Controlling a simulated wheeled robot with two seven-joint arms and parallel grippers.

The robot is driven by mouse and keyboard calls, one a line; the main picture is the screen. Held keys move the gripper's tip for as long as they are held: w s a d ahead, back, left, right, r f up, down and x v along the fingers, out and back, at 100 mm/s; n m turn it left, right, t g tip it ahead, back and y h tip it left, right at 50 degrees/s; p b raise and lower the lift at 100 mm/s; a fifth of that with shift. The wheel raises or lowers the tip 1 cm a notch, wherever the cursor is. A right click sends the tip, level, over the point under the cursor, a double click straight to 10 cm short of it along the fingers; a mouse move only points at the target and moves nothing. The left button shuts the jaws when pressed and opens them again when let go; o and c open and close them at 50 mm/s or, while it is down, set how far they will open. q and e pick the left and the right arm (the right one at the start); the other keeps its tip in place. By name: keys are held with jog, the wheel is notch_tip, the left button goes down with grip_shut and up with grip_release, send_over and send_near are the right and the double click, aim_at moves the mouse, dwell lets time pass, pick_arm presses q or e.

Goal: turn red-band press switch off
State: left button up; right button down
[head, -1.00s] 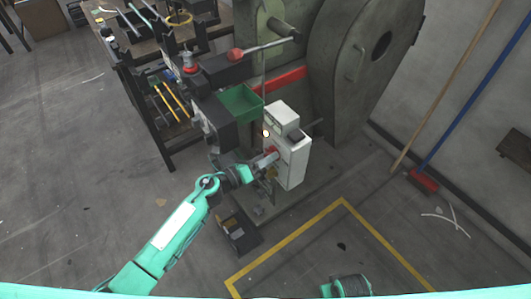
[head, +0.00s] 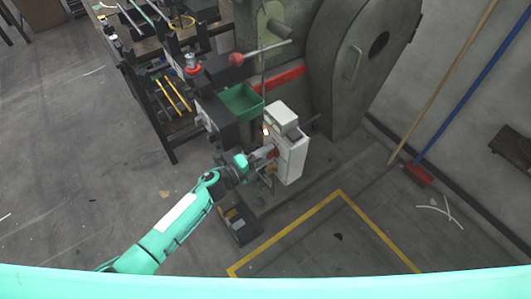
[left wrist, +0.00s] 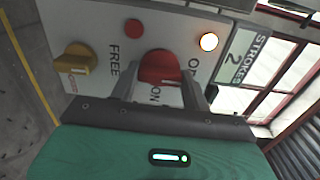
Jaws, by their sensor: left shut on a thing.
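The press (head: 345,65) with a red band (head: 285,78) stands at the top middle of the head view. Its white control box (head: 292,160) faces my left arm. My left gripper (head: 266,154) reaches the box's front. In the left wrist view, my left gripper (left wrist: 160,88) is shut on the red rotary switch (left wrist: 158,66), one finger on each side. "ON" is printed below the switch; a label starting with "O" at its right is partly hidden by a finger. The indicator lamp (left wrist: 208,41) is lit. My right gripper is not in view.
A yellow knob (left wrist: 75,60) marked "FREE" nearby and a small red button (left wrist: 134,26) share the panel. A green bin (head: 241,100) hangs beside the press. A dark box (head: 238,226) lies on the floor below my left arm.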

pick_arm(q)
jog(key=shift+n, duration=0.3)
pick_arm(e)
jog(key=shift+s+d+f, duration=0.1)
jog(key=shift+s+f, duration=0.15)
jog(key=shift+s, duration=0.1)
pick_arm(q)
jog(key=o, duration=1)
jog(key=shift+s+a+f, duration=0.1)
jog(key=shift+s+a, duration=0.2)
jog(key=shift+a, duration=0.2)
jog(key=b+v, duration=0.1)
jog(key=v, duration=1.1)
jog(key=shift+s+a, duration=0.2)
jog(key=shift+a, duration=0.1)
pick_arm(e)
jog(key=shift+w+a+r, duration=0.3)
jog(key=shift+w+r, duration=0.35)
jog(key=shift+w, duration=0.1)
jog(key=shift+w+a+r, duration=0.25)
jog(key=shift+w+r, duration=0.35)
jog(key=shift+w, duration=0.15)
